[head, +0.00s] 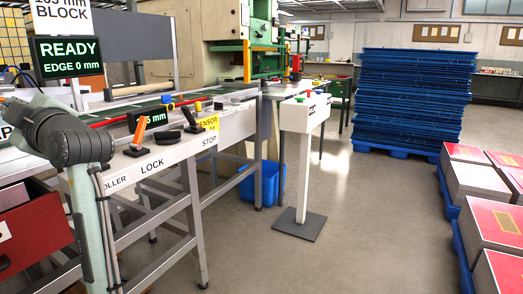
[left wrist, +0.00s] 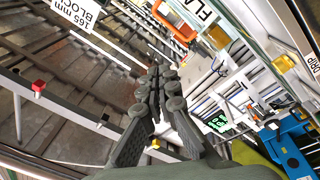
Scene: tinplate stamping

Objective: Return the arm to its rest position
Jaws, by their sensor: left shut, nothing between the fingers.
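My left arm shows at the left of the head view, with a dark grey joint in front of the machine table and a pale green link running down from it. I cannot make out its fingers there. In the left wrist view my left gripper (left wrist: 160,82) has its dark fingers together and empty, tilted above a blurred, rotated view of the machinery. It touches nothing that I can see. My right gripper is in neither view.
The long machine table (head: 225,125) carries an orange lever (head: 138,132) and a black display. A white pedestal (head: 303,115) stands beside it. Blue stacked racks (head: 412,95) and red-topped stacks (head: 478,190) are at right. The grey floor between is clear.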

